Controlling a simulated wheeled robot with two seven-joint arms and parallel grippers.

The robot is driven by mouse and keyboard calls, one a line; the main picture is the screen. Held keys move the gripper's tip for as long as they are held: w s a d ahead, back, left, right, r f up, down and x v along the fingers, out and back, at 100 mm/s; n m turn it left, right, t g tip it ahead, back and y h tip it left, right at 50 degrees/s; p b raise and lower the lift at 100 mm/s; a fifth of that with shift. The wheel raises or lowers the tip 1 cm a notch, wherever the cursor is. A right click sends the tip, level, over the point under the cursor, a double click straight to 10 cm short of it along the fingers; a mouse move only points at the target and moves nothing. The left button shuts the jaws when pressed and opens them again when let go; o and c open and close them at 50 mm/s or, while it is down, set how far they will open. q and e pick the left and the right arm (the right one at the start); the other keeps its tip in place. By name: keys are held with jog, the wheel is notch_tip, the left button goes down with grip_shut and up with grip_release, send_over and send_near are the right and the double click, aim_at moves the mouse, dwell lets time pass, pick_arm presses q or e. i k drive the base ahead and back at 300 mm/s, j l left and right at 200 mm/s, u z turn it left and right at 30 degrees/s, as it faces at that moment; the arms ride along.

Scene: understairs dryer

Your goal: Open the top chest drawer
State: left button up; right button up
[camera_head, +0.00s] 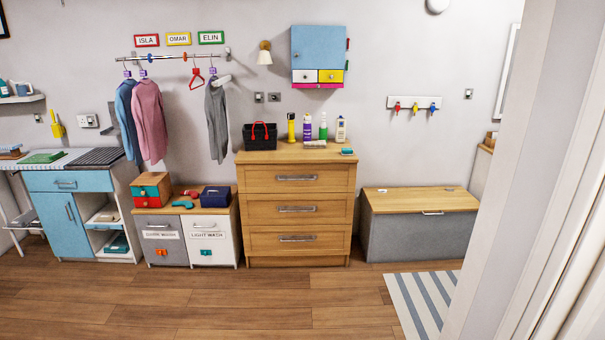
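The wooden chest of drawers (242,215) stands against the back wall at the middle of the head view. It has three drawers, each with a grey bar handle. The top drawer (260,180) is shut flush with the front, and its handle (297,178) faces me unobstructed. The two lower drawers (265,211) are shut too. Neither of my grippers shows in this view.
On the chest stand a black caddy (260,137), several bottles (307,127) and a teal item (347,151). Laundry bins (206,240) stand left, a grey storage bench (420,235) right. Wooden floor (250,300) before the chest is clear. A white door frame (530,180) fills the right side.

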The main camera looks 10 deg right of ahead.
aim_at(255, 178)
jog(key=i+z, duration=0.2)
jog(key=i, duration=2.9)
